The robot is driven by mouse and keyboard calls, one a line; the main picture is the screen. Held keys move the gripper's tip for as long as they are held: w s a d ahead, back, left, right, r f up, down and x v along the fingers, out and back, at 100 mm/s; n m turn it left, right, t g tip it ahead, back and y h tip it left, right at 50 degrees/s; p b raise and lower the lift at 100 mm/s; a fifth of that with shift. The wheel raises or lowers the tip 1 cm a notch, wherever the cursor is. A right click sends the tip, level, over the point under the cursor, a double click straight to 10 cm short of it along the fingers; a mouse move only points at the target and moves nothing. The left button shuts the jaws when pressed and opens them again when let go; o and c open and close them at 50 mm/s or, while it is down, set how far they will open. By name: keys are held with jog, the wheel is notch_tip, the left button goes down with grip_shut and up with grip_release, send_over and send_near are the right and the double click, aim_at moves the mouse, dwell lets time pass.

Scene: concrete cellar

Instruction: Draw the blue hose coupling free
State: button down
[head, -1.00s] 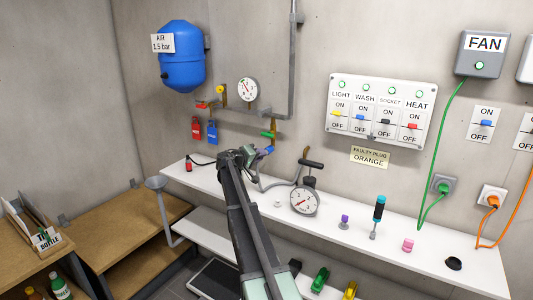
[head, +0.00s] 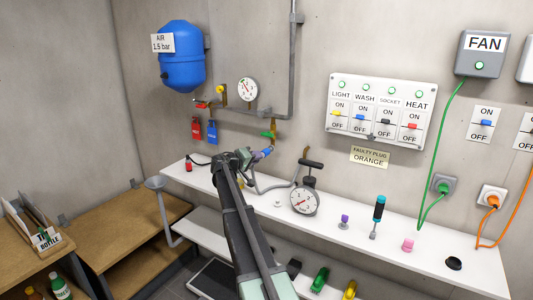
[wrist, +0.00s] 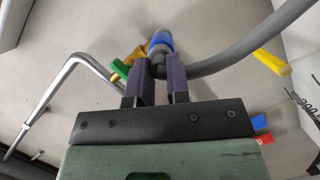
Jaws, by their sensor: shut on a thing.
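The blue hose coupling (head: 267,152) is at the wall pipe, just below the green valve lever (head: 268,134). In the wrist view its blue collar (wrist: 160,40) sits just beyond my fingertips, beside the brass fitting. My gripper (wrist: 160,66) is shut on the coupling's grey lower body, one dark finger on each side. In the head view my gripper (head: 257,155) reaches it from the lower left and partly hides it. The grey hose (wrist: 235,50) bends away to the right from the coupling. I cannot tell whether the coupling is still seated on the pipe.
A white shelf (head: 330,222) runs along the wall below, with a gauge (head: 304,200), a blue-handled tool (head: 379,211) and small parts. Red (head: 195,127) and blue (head: 212,130) tags hang left of the valve. A bent grey pipe (wrist: 50,92) is left in the wrist view.

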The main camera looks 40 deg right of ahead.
jog(key=shift+a, duration=0.1)
jog(key=shift+s+a, duration=0.35)
jog(key=shift+a, duration=0.55)
jog(key=shift+s+a, duration=0.3)
jog(key=shift+a, duration=0.6)
